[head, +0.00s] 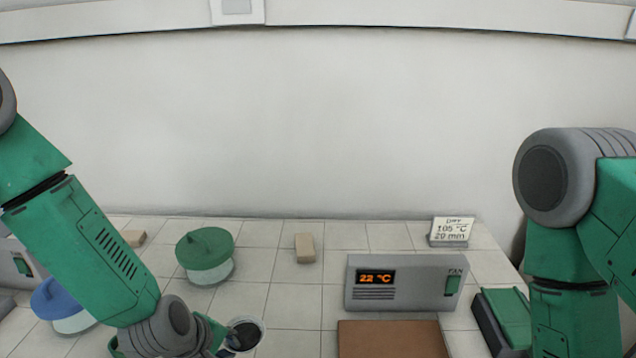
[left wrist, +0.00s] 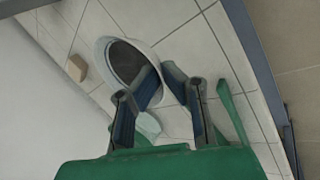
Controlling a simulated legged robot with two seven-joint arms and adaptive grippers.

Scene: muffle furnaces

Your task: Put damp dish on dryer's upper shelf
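A round white-rimmed dish with a dark inside (head: 246,334) stands low in the head view, beside my left gripper (head: 222,338). The dish (left wrist: 122,62) also shows in the left wrist view. My left gripper's fingers (left wrist: 161,82) are apart there, one tip over the dark inside and the other outside the near rim. Whether they touch the rim cannot be told. A grey unit (head: 405,284) reads 22 °C and has a green FAN switch. No shelf can be made out. My right gripper is out of view.
A green-lidded glass jar (head: 206,256) and a blue-lidded one (head: 62,306) stand at left. A beige block (head: 305,248) lies at the back. A sign (head: 451,231) reads 105 °C, 20 mm. A brown panel (head: 392,341) and a green-topped box (head: 503,318) are at front right.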

